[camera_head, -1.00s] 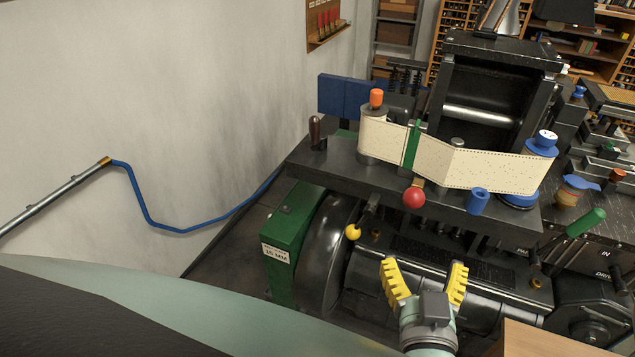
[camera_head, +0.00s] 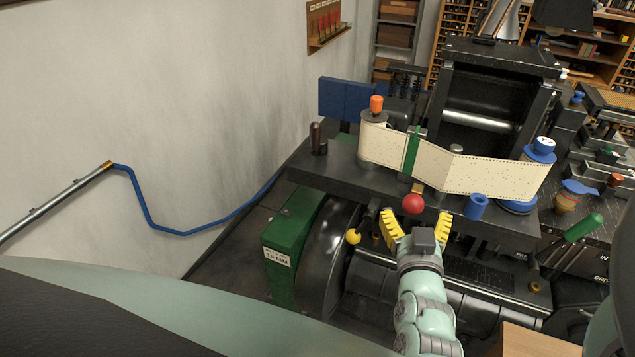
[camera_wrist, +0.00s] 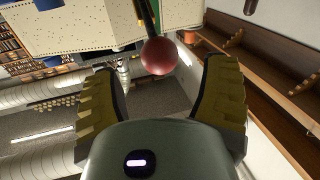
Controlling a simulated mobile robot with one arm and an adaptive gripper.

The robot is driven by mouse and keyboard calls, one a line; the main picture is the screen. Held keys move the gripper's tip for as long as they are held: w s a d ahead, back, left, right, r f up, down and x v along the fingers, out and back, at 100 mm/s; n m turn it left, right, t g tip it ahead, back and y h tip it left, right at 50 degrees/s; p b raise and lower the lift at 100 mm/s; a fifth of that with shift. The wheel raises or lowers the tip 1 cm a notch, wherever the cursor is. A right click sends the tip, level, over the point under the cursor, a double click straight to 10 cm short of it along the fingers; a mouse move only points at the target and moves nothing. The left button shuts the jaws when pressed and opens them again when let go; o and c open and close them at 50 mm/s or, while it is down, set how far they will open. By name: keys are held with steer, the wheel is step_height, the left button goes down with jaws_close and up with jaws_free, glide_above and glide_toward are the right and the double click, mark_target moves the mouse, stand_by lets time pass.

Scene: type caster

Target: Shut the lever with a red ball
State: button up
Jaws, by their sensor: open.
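The red ball (camera_head: 413,203) sits on the end of its lever at the front edge of the machine's dark deck, below the perforated paper strip. In the wrist view the red ball (camera_wrist: 159,57) hangs on a dark rod (camera_wrist: 148,18), just beyond and between my fingertips. My gripper (camera_head: 417,222) is open, with yellow fingers spread on either side just below the ball. It also shows in the wrist view (camera_wrist: 160,75). Nothing is between the fingers near the palm. Whether a finger touches the ball cannot be told.
A yellow ball knob (camera_head: 353,236) is close to the left of my gripper. A blue cylinder (camera_head: 476,206) stands to the right of the red ball. The paper strip (camera_head: 480,172) runs above, between an orange-topped spool (camera_head: 376,104) and a blue-topped spool (camera_head: 540,150). A green handle (camera_head: 583,227) is further right.

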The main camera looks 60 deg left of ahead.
mark_target(415, 211)
steer(key=shift+p+x, duration=0.7)
steer(key=shift+x, duration=1.4)
jaws_close()
